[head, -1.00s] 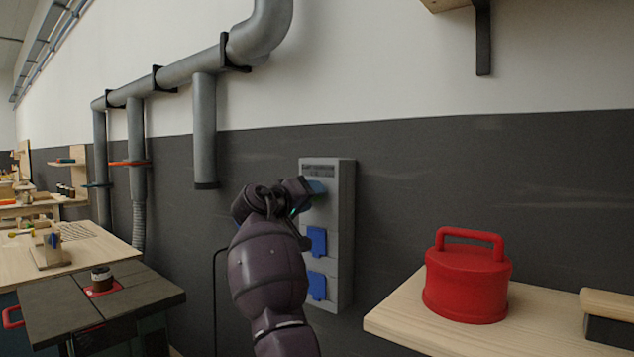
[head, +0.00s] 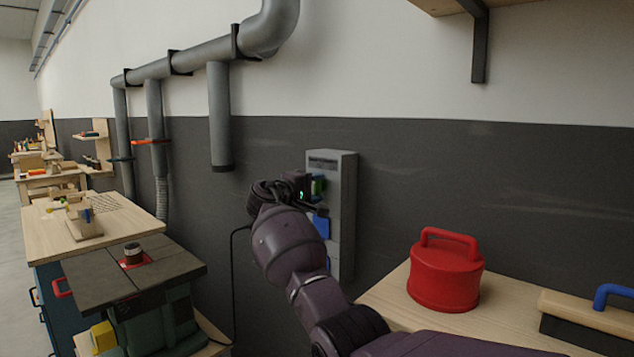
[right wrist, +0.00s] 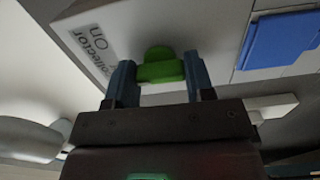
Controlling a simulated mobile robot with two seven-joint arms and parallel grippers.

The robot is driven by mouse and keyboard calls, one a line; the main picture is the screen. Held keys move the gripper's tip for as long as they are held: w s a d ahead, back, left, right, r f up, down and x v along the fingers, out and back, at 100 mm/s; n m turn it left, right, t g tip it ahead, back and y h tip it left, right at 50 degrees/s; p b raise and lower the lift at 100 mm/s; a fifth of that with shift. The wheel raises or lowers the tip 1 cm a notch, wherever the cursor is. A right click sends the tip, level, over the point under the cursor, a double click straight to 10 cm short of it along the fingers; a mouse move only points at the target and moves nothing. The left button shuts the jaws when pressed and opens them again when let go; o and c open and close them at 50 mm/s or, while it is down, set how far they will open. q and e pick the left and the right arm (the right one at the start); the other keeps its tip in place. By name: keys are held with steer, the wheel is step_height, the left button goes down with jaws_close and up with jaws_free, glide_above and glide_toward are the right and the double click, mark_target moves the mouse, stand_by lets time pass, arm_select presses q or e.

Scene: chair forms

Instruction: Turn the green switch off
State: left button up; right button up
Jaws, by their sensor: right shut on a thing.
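The green switch (head: 319,184) sits on the upper part of a grey wall box (head: 343,215). In the right wrist view the green switch (right wrist: 160,66) stands between my two blue-grey fingers, beside a label reading "Collector" and "On". My right gripper (head: 314,186) reaches the box from the left and is shut on the switch; the right gripper (right wrist: 160,82) fills the lower middle of the wrist view. The switch's base is partly hidden by the fingers. My left gripper is not in view.
Blue socket covers (head: 321,226) lie below the switch. A red lidded canister (head: 445,277) stands on a wooden bench (head: 393,303) at the right, near a blue-handled brush (head: 590,315). Grey pipes (head: 219,115) run along the wall. A machine table (head: 100,277) stands at the left.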

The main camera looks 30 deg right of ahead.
steer(key=shift+n, duration=0.3)
steer(key=o, duration=0.9)
steer(key=v, duration=1.1)
steer(key=shift+w, duration=0.1)
